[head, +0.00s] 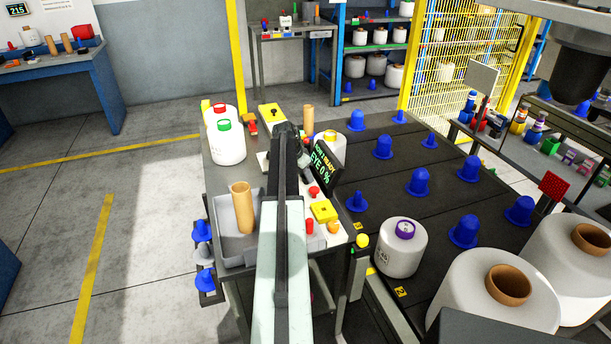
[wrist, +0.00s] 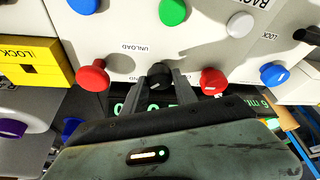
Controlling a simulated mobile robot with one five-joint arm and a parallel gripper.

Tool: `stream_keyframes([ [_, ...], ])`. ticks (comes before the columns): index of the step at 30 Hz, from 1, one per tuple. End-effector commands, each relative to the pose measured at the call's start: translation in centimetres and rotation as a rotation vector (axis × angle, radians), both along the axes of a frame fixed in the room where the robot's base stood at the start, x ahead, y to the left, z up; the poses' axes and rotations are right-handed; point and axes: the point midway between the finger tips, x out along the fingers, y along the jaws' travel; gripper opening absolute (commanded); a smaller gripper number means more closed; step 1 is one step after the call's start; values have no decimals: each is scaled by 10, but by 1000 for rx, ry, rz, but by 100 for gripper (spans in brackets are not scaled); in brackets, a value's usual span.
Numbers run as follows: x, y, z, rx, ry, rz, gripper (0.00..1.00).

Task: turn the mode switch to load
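The mode switch is a black round knob (wrist: 160,76) on a pale panel (wrist: 110,65) in the wrist view, below and right of the printed word UNLOAD. My gripper (wrist: 162,82) has one finger on each side of this knob, very close to it. I cannot tell whether the fingers touch or press it. The knob's pointer and the other label near it are partly hidden or too small to read. In the head view my own arm covers the middle of the workbench (head: 222,160), and the gripper's fingertips and the switch cannot be made out there.
Red knobs (wrist: 93,77) and (wrist: 213,81) flank the black knob closely. Blue, green and white knobs sit around them, with a yellow block (wrist: 30,62) at left. In the head view a dark display (head: 322,165) stands right of my arm, and a grey tray (head: 228,235) lies left.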

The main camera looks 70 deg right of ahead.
Motion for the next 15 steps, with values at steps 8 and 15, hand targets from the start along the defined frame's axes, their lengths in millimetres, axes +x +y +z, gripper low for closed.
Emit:
stream_keyframes([
  [8,0,-1,0,-4,-3,30,0],
  [15,0,1,0,-2,-5,159,0],
])
